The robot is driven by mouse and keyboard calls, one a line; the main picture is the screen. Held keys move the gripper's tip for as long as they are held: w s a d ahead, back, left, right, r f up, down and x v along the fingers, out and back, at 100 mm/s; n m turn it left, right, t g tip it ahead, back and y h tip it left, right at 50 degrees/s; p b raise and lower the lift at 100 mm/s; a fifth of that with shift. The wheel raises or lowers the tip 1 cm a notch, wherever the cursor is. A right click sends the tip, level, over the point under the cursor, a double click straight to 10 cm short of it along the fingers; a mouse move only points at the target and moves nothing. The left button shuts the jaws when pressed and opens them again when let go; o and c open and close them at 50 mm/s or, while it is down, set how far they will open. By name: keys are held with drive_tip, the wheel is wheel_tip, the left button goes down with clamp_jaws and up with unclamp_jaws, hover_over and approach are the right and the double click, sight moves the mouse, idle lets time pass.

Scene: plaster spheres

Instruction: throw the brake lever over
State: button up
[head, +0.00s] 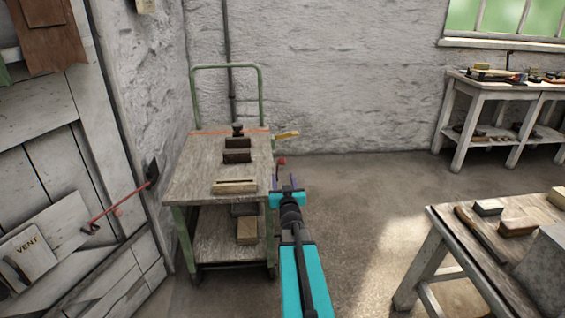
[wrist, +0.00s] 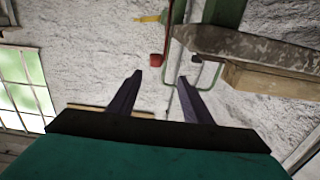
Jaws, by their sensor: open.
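A green-framed trolley (head: 190,190) with a wooden top stands by the wall left of centre. A red knob (head: 281,161) shows at its right side, just beyond my gripper (head: 286,181); I take it as the end of the brake lever. In the wrist view the red knob (wrist: 157,59) shows just past the tips of my gripper (wrist: 160,76), roughly between them. My gripper is open and empty, with no visible contact. The lever's shaft and pivot are mostly hidden; a green post (wrist: 172,22) is beside the knob.
Dark blocks (head: 237,150) and a pale block (head: 235,186) lie on the trolley top. A yellow handle (head: 287,135) juts from its far right. A red rod (head: 118,205) is by the door's VENT plate (head: 27,253). A workbench (head: 480,240) stands right; floor between is clear.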

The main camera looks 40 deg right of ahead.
sight(282, 163)
drive_tip(key=shift+s+d, duration=0.15)
drive_tip(key=shift+d, duration=0.1)
drive_tip(key=shift+d+b+x, duration=0.2)
drive_tip(key=shift+b+x, duration=0.15)
drive_tip(key=shift+x, duration=6.55)
drive_tip(key=shift+s, duration=0.2)
